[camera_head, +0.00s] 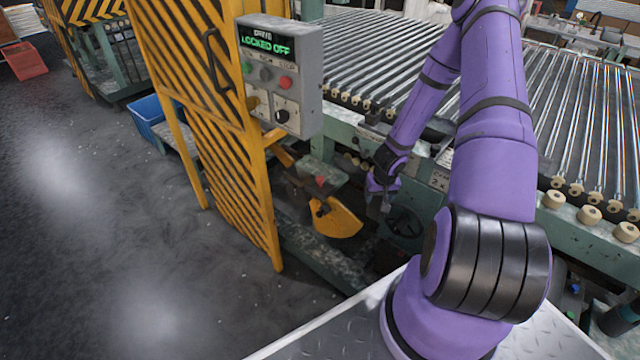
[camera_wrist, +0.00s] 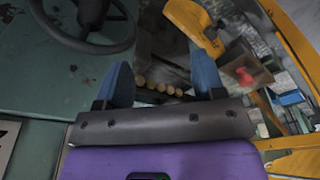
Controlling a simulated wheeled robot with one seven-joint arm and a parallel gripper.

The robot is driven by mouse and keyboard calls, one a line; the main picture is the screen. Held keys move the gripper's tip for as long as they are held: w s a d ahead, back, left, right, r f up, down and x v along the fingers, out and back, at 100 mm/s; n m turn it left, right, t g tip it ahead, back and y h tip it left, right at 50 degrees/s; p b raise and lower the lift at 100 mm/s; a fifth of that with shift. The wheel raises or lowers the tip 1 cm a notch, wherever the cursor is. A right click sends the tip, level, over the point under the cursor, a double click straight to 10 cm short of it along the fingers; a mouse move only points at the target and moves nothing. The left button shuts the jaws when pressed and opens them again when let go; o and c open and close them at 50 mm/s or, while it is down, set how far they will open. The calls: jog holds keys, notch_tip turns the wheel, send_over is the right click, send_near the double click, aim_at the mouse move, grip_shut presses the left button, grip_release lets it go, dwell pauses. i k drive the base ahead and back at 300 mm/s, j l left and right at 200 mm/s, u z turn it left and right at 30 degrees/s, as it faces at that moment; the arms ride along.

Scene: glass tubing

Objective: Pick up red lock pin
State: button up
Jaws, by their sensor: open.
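The red lock pin (camera_head: 319,181) shows as a small red piece on a bracket beside the yellow gate, left of my gripper in the head view. In the wrist view the red pin (camera_wrist: 244,76) is right of the fingers, near a brown plate. My gripper (camera_head: 381,200) is at the green conveyor frame, apart from the pin. In the wrist view my gripper (camera_wrist: 163,75) has its two blue fingers spread, with nothing held between them. The pin's lower part cannot be made out.
A yellow curved plate (camera_head: 336,218) hangs just below the pin. A dark handwheel (camera_head: 404,222) is close to my gripper. The yellow gate (camera_head: 215,120) and a grey control box (camera_head: 281,75) reading "LOCKED OFF" stand to the left. Glass tubes (camera_head: 590,120) lie on the conveyor.

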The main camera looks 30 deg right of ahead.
aim_at(319, 179)
jog(key=i+j, duration=0.2)
jog(key=i, duration=0.2)
jog(key=i+j, duration=0.2)
jog(key=i, duration=0.2)
